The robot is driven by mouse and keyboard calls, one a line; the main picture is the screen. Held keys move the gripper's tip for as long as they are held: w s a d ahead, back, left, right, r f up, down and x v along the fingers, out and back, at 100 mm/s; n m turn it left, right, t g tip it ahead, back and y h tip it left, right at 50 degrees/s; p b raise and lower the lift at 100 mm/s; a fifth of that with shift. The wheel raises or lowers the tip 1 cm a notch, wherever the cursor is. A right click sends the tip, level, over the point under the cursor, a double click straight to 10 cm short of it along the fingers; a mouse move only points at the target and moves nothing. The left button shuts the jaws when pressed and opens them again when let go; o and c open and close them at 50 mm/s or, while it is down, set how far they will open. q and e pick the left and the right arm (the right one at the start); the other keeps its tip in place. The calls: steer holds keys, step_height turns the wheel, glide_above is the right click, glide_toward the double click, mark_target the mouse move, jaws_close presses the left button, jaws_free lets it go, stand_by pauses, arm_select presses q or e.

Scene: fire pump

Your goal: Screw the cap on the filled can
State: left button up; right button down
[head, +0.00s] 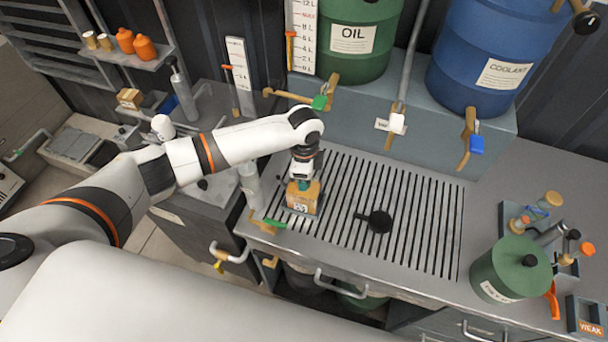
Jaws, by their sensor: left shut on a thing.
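A small tan can (302,201) with a white label stands upright near the left end of the slatted grate. My left gripper (304,177) points down directly over the can's top. It is shut on a small teal-green piece at the can's top, which looks like the cap (303,185). The fingers hide most of the cap, and I cannot tell whether it is seated on the neck. My right gripper is not in view.
A black round piece with a side arm (376,221) lies on the grate (425,225). A green drum (510,270) stands at the right, near small bottles. Oil (352,38) and coolant (485,50) barrels with taps stand behind. The grate's right half is clear.

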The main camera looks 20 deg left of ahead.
arm_select(q)
steer(key=m, duration=0.4)
steer(key=shift+m, duration=0.3)
steer(key=shift+m, duration=0.8)
steer(key=m, duration=0.5)
steer(key=o, duration=1.4)
steer(key=shift+r, duration=0.2)
steer(key=shift+r, duration=0.5)
